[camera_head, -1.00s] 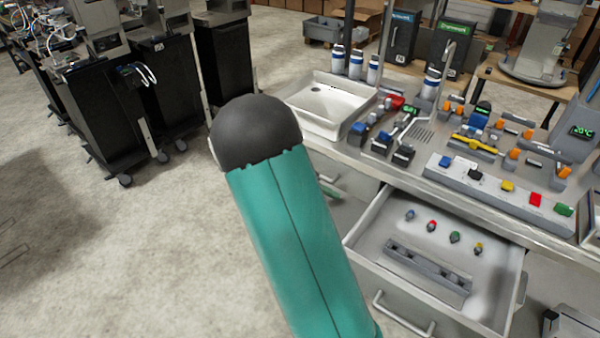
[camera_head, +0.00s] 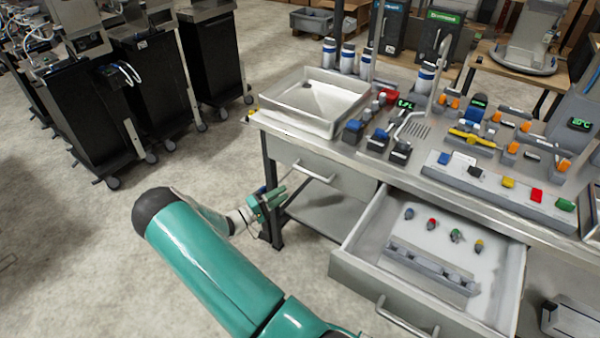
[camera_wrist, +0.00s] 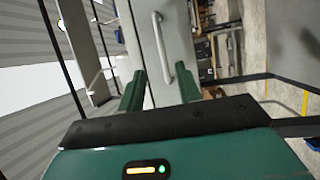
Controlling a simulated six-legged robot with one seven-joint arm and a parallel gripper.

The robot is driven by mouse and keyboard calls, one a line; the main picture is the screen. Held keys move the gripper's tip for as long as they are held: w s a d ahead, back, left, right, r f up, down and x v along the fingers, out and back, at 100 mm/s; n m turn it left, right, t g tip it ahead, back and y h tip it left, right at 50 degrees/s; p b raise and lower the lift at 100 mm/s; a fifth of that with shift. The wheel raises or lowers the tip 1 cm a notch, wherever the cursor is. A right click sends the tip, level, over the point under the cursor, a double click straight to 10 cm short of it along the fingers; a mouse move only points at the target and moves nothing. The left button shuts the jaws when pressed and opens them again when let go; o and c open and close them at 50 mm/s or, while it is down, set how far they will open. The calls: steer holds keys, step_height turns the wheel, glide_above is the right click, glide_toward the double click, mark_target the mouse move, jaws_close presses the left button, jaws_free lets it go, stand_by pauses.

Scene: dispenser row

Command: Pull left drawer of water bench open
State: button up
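The water bench (camera_head: 345,152) has a left drawer (camera_head: 345,182) under the sink, and its front looks shut. Its bar handle (camera_head: 313,173) is on the front; in the wrist view the handle (camera_wrist: 161,48) appears upright, ahead of and between the fingers. My gripper (camera_head: 272,197) is just left of the handle in the head view. In the wrist view my gripper (camera_wrist: 161,80) has its green fingers spread on either side of the lower handle end. The gap between them is empty. Contact with the handle cannot be told.
The right drawer (camera_head: 355,262) stands open, with several coloured knobs and a grey rack inside. A white sink (camera_head: 300,122) sits above the left drawer. A bench leg (camera_head: 270,165) is beside my gripper. Black wheeled carts (camera_head: 150,80) stand left; the floor between is clear.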

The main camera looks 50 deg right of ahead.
mark_target(313, 174)
steer(key=x, duration=1.3)
steer(key=shift+w+d, duration=0.1)
steer(key=shift+d, duration=0.3)
jaws_close()
